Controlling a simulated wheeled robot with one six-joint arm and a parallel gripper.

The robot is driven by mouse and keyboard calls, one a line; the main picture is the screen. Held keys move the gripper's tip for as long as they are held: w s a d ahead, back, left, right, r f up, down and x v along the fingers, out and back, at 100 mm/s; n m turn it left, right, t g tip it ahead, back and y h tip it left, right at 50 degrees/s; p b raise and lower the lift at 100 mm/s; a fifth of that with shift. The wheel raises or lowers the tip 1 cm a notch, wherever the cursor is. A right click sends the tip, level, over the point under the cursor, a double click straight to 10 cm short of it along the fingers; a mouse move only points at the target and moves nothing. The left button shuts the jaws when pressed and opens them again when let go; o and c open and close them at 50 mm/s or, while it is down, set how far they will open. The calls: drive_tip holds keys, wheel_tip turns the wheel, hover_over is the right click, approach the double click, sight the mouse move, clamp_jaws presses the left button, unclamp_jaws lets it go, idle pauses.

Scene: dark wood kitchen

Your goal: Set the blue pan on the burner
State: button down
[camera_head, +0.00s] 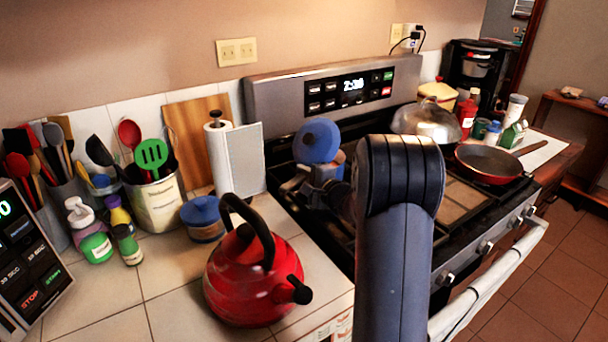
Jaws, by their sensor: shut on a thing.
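The blue pan (318,141) shows as a round blue shape with a small knob-like spot, tilted up above the left part of the stove. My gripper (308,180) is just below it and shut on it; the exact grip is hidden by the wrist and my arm. The stove (285,205) has dark grates on its left side, under and beside my gripper. I cannot tell whether the pan touches the grate. My arm covers the middle of the cooktop.
A dark pan with a red outside (488,163) sits on the stove's right side, near a glass-domed dish (425,122).

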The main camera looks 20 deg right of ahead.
drive_tip(key=c, duration=1.9)
unclamp_jaws()
drive_tip(key=shift+f+b, duration=0.1)
drive_tip(key=shift+b, duration=0.2)
drive_tip(key=o, duration=0.5)
drive_tip(key=shift+r, duration=0.2)
drive_tip(key=b+v, duration=0.1)
drive_tip(key=v, duration=1.1)
